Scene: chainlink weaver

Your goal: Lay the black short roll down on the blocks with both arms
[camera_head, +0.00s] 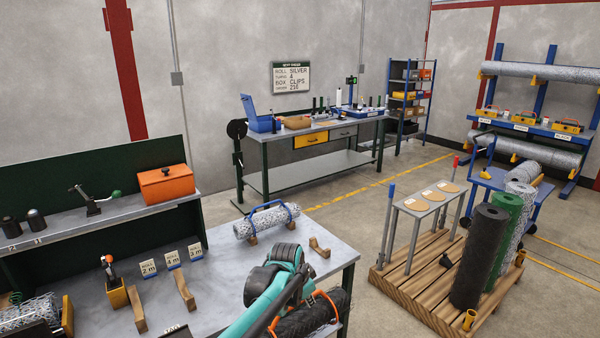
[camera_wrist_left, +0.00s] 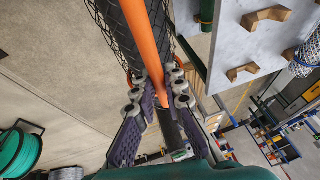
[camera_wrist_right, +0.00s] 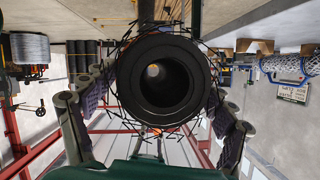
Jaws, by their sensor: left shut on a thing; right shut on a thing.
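The black short roll (camera_head: 318,316), a dark mesh roll with an orange handle (camera_head: 334,300), hangs at the workbench's front right edge. In the left wrist view, my left gripper (camera_wrist_left: 158,98) is shut on the orange handle bar (camera_wrist_left: 147,45), over the roll's mesh (camera_wrist_left: 112,25). In the right wrist view, my right gripper (camera_wrist_right: 155,112) has its fingers either side of the roll's hollow end (camera_wrist_right: 125,85); its exact contact is hidden. A bare wooden block (camera_head: 320,247) stands on the bench. Two bare blocks (camera_wrist_left: 265,17) (camera_wrist_left: 242,72) show in the left wrist view.
A silver roll with a blue handle (camera_head: 267,221) rests on blocks on the workbench (camera_head: 225,262), beside the bare ones. More wooden blocks (camera_head: 184,290) and length signs (camera_head: 172,260) stand left. A pallet (camera_head: 400,283) with tall rolls stands right, across open floor.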

